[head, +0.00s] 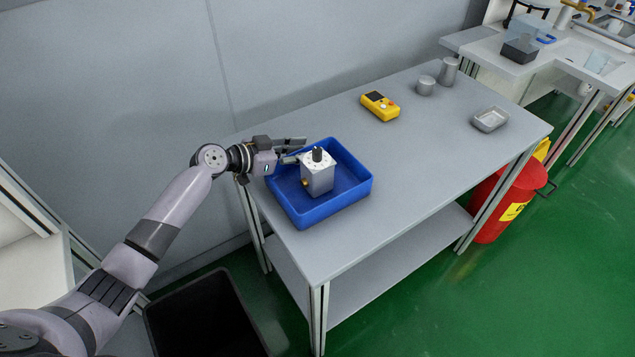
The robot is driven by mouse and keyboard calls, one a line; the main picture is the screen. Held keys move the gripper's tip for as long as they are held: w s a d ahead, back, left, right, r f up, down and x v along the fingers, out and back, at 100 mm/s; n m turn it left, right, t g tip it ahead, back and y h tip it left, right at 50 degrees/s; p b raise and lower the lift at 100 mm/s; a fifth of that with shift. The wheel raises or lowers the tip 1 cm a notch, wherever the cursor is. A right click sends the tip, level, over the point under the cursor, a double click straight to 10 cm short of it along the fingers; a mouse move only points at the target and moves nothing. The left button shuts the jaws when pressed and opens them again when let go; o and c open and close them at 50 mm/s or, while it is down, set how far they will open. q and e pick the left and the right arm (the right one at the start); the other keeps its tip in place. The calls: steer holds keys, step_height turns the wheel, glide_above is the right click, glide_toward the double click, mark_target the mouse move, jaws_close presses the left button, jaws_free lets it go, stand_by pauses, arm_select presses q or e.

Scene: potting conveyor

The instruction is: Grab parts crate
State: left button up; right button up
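The blue parts crate (340,207) sits on the left end of the grey table. A silver block-shaped part (319,178) with a black knob on top and a brass fitting on its side stands inside it. My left gripper (302,149) is at the crate's back left corner, over its rim. Its two fingers point right and are spread apart, with a gap between them. I cannot tell whether a finger touches the rim. My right gripper is not in view.
On the grey table (430,160) are a yellow meter (380,106), two grey cylinders (448,72) and a small metal tray (489,119). A wall runs behind. A black bin (205,318) stands at front left, a red bin (508,205) at right. The table's middle is clear.

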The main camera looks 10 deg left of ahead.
arm_select(q)
steer(key=shift+c, duration=0.5)
jaws_close()
steer(key=shift+r, duration=0.25)
